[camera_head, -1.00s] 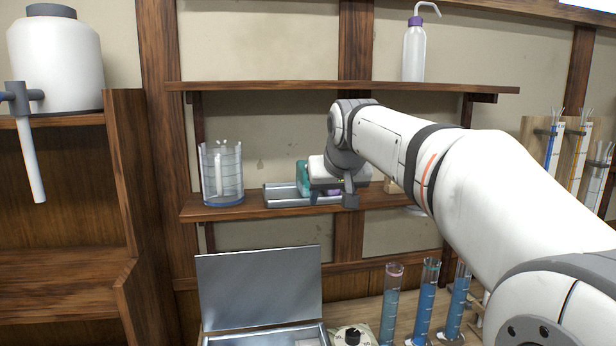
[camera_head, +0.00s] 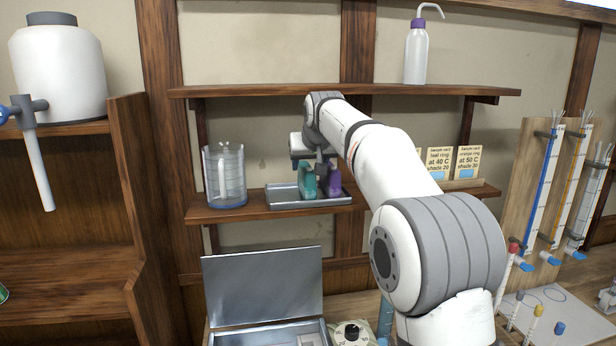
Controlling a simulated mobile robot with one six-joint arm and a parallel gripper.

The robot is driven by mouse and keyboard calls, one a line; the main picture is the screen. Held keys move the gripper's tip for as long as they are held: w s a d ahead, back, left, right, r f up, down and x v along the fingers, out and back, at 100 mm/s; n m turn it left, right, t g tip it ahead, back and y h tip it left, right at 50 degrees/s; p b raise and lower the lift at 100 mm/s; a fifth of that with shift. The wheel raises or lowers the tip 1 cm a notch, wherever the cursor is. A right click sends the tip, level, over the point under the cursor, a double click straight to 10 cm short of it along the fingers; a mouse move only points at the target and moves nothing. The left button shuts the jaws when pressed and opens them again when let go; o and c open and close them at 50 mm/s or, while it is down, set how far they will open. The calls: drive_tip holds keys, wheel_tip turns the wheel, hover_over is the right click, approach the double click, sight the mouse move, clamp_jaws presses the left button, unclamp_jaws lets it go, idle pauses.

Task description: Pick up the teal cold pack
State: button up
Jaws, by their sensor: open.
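The teal cold pack (camera_head: 308,184) stands upright in a grey metal tray (camera_head: 283,197) on the lower wall shelf. A purple pack (camera_head: 334,182) stands just to its right in the same tray. My gripper (camera_head: 318,182) is at the tray, pointing down, with its dark fingers by the teal pack's upper right side and between the two packs in the picture. It is open. I cannot tell whether a finger touches the teal pack. The far side of the gripper is hidden.
A clear beaker (camera_head: 225,177) stands left of the tray. Sample cards (camera_head: 453,162) stand to the right on the shelf. The upper shelf (camera_head: 300,90) with a wash bottle (camera_head: 416,50) runs above my gripper. An open metal box (camera_head: 263,290) sits below.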

sight(307, 167)
drive_tip(key=shift+w+a+p, duration=0.1)
drive_tip(key=shift+w+p, duration=0.25)
drive_tip(key=shift+w, duration=0.15)
drive_tip(key=p+x, duration=0.1)
drive_tip(key=x, duration=0.3)
drive_tip(key=shift+w+f, duration=0.25)
drive_tip(key=shift+f, duration=0.1)
clamp_jaws()
